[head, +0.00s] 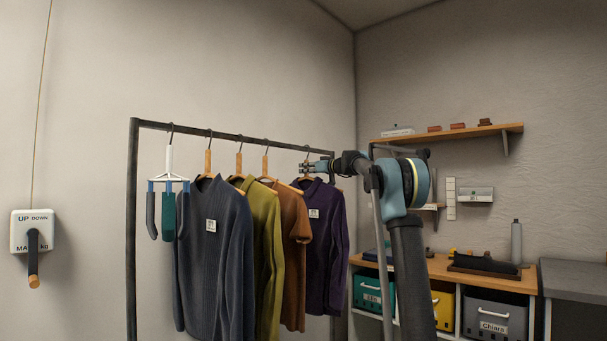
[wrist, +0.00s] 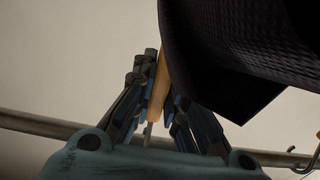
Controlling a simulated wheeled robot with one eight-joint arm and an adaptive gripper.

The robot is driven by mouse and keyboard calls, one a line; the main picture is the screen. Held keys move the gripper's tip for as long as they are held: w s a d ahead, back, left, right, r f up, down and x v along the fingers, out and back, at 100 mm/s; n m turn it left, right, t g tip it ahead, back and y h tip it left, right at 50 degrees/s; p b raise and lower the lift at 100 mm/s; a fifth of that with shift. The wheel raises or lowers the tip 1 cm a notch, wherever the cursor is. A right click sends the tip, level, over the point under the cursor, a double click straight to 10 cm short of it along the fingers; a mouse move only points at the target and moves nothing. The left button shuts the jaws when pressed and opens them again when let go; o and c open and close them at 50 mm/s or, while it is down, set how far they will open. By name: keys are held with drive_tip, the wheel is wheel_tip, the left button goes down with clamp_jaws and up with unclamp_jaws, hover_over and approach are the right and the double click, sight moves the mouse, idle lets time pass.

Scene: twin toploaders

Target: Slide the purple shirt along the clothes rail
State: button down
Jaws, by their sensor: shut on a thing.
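The purple shirt (head: 327,240) hangs at the right end of the row on the clothes rail (head: 235,137). My gripper (head: 306,167) is at the top of its hanger, just below the rail. In the wrist view my gripper (wrist: 160,88) is shut on the wooden hanger (wrist: 159,92), with a finger on each side. Dark cloth (wrist: 235,50) of the shirt fills the upper right there. The rail also crosses the bottom of the wrist view (wrist: 30,122), partly hidden behind my gripper.
A brown shirt (head: 293,255), an olive shirt (head: 264,250) and a grey-blue sweater (head: 213,265) hang left of the purple shirt. A white clip hanger (head: 169,165) is farther left. A wooden shelf (head: 460,131) and a cabinet with bins (head: 440,270) stand at the right.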

drive_tip(key=w+d, duration=0.7)
drive_tip(key=w, duration=0.2)
drive_tip(key=shift+w+d, duration=0.25)
drive_tip(key=shift+w, duration=0.05)
idle(0.9)
idle(0.5)
drive_tip(key=shift+f, duration=0.2)
idle(0.7)
drive_tip(key=c, duration=1.5)
unclamp_jaws()
drive_tip(key=shift+c, duration=0.2)
drive_tip(key=v, duration=0.8)
drive_tip(key=shift+f, duration=0.1)
